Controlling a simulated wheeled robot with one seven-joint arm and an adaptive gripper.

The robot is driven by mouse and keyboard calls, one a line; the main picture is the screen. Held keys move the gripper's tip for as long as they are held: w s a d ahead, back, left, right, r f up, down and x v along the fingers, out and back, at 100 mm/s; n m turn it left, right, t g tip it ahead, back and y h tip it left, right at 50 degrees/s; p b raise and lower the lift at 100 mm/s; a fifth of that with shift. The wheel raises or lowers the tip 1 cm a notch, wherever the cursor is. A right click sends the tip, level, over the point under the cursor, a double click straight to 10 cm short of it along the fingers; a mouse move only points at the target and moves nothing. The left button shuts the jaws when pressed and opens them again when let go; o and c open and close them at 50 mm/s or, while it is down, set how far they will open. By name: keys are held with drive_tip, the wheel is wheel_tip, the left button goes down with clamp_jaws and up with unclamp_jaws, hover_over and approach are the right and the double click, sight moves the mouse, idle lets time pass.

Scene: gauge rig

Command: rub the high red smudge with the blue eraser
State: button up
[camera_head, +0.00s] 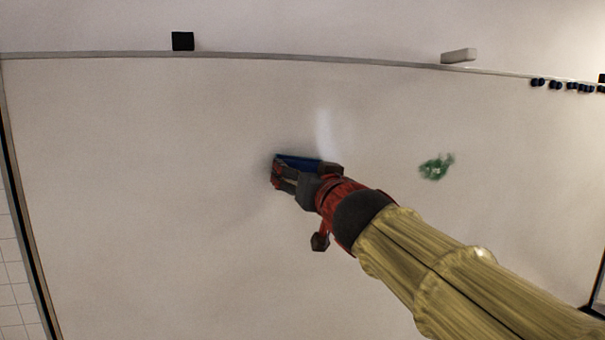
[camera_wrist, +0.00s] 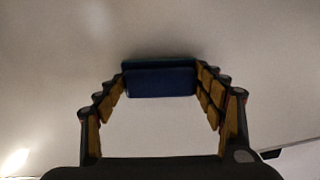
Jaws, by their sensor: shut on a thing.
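My gripper (camera_head: 303,171) is shut on the blue eraser (camera_head: 299,161), which lies across between the two fingertips. In the wrist view the blue eraser (camera_wrist: 160,82) sits between the fingers with its far side toward the white surface. A shadow lies around it there. The eraser is at or very close to the whiteboard (camera_head: 150,200); I cannot tell for sure that it touches. No red smudge shows in either view; the board behind the eraser and my gripper is hidden.
A green smudge (camera_head: 436,167) is on the board to the right of my gripper. A black block (camera_head: 183,41) and a pale block (camera_head: 458,56) are at the board's top edge. Several small dark round things (camera_head: 555,85) are at the upper right. The board's left half is clear.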

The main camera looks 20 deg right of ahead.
drive_tip(key=s+p, duration=0.1)
drive_tip(key=s, duration=0.4)
drive_tip(key=shift+s, duration=0.25)
drive_tip(key=shift+s+p, duration=0.85)
drive_tip(key=shift+s, duration=0.75)
